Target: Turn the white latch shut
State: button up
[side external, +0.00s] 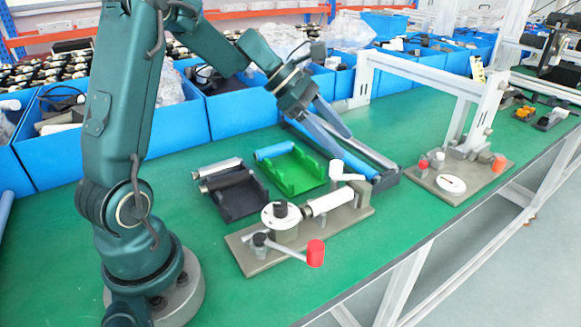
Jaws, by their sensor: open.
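A grey fixture plate (257,263) lies on the green table. Toward its far right end stands a white upright knob (336,169) with a short white arm (351,177), which looks like the white latch. A white cylinder (328,202) lies in the fixture to the left of the latch. A lever with a red grip (316,253) and a white disc (272,217) are on the near left part.
A green tray (305,180) and a black tray (238,207) with rollers sit left of the latch. A second fixture (455,197) with a white frame stands right. Blue bins (240,112) line the back.

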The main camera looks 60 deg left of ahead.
jog(key=s+d+r+m+g+y, duration=0.1)
jog(key=s+d+r+m+y, duration=0.3)
jog(key=s+d+m, duration=0.85)
jog(key=s+a+f+m+y, duration=0.1)
jog(key=s+a+m, duration=0.3)
jog(key=s+m, duration=0.3)
jog(key=shift+m, duration=0.95)
jog(key=shift+f, duration=0.1)
